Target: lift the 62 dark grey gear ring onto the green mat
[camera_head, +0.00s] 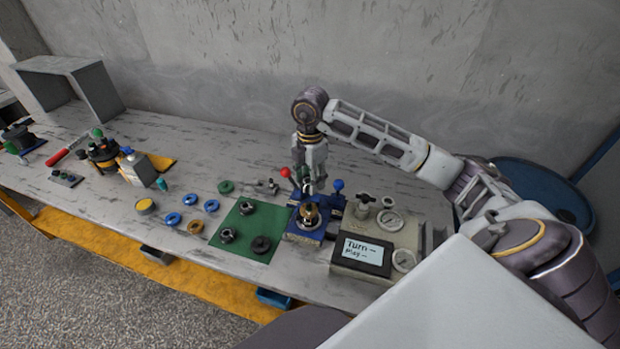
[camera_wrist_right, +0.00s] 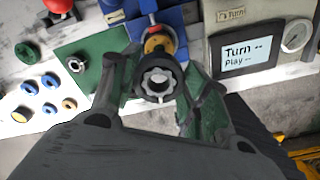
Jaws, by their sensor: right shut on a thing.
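My right gripper (camera_head: 312,182) points down above the blue fixture (camera_head: 307,235). In the right wrist view its green-padded fingers (camera_wrist_right: 155,88) are shut on the dark grey gear ring (camera_wrist_right: 141,89), a dark ring with a toothed pale opening. No number on it is legible, and the fingers mostly hide it in the head view. The green mat (camera_head: 235,217) lies left of the fixture and also shows in the right wrist view (camera_wrist_right: 117,40). Several dark metal parts lie on it, among them a dark ring (camera_head: 261,244). My left gripper is not in view.
A brass-coloured part (camera_head: 310,213) sits on the blue fixture, between levers with red (camera_head: 285,172) and blue (camera_head: 338,184) knobs. A grey gauge box (camera_head: 360,262) stands close on the right. Several blue rings (camera_head: 190,200) lie left of the mat.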

